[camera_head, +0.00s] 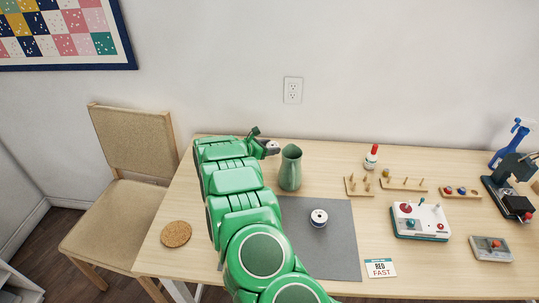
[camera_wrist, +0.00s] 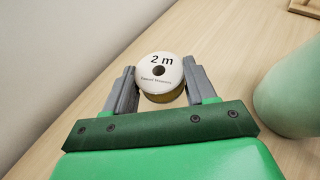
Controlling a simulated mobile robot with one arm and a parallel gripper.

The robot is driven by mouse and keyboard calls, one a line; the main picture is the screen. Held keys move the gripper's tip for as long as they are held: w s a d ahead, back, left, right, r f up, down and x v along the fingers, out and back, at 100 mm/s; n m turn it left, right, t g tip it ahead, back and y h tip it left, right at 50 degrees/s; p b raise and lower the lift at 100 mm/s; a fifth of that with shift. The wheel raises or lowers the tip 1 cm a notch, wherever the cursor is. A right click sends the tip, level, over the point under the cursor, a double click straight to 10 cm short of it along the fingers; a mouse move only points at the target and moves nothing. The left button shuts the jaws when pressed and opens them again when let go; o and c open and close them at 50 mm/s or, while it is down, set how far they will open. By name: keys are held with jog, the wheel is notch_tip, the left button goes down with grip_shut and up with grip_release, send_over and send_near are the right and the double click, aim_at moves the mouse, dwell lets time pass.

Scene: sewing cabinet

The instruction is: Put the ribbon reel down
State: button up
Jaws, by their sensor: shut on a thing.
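A ribbon reel (camera_wrist: 161,76) with a white face marked "2 m" and a golden-brown side sits between the two grey fingers of my gripper (camera_wrist: 160,88) in the wrist view. The fingers are shut on its sides. In the head view my gripper (camera_head: 264,148) is at the back of the table, left of the green vase, and the held reel (camera_head: 272,146) shows only small there. The wood tabletop (camera_wrist: 215,35) lies beyond the reel in the wrist view. I cannot tell whether the reel touches it.
A green vase (camera_head: 290,168) stands close right of my gripper. A second white reel (camera_head: 319,216) lies on the grey mat (camera_head: 338,255). Pegged wooden racks (camera_head: 404,185), a red-capped bottle (camera_head: 371,157) and a control box (camera_head: 420,220) are right. A cork coaster (camera_head: 176,234) lies front left.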

aim_at(269, 159)
jog(key=shift+f, duration=1.9)
jog(key=shift+f, duration=0.1)
jog(key=o, duration=1)
jog(key=v, duration=1.2)
